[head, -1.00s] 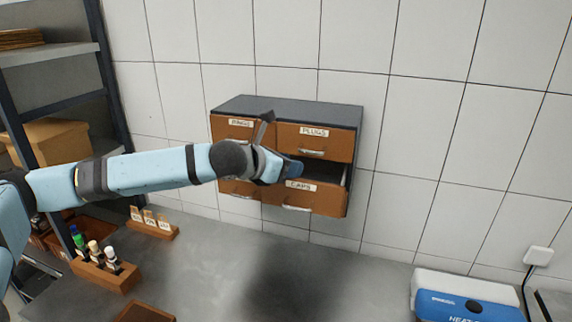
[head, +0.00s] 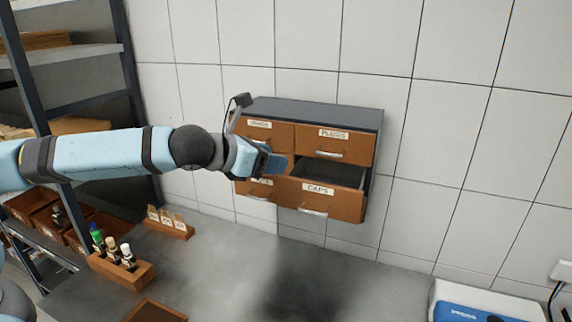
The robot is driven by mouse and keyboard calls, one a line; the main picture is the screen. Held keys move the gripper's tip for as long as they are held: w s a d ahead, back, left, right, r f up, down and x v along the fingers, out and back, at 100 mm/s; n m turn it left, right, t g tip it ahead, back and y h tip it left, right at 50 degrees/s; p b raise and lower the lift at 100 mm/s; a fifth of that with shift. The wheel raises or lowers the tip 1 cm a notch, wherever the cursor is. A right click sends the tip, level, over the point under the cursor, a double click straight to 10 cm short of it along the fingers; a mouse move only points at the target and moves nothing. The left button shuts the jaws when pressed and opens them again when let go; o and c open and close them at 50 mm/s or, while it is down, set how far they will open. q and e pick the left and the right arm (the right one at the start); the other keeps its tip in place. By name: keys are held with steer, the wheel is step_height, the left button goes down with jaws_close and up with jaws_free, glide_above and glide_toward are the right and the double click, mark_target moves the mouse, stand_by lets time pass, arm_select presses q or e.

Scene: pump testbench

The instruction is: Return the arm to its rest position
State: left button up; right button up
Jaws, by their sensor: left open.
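My left arm comes in from the left in the head view. Its gripper (head: 274,163) is open and is in front of the left part of the drawer cabinet (head: 318,112). I see no object in it, though its fingers are small and partly hidden. The CAPS drawer (head: 335,199) at the lower right stands pulled out, and its inside shows dark. The PLUGS drawer (head: 334,145) above it is shut. The left drawers are partly hidden behind my gripper. My right gripper is out of view.
A wooden rack with bottles (head: 122,268) and a small card holder (head: 170,226) stand on the bench at the left. A shelf unit (head: 70,100) rises behind my arm. A blue and white device (head: 485,303) is at the lower right. The middle of the bench is clear.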

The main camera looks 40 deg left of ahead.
arm_select(q)
steer(key=shift+s+a+r, duration=0.15)
steer(key=shift+s+r, duration=0.05)
steer(key=shift+s, duration=0.3)
steer(key=shift+w, duration=0.1)
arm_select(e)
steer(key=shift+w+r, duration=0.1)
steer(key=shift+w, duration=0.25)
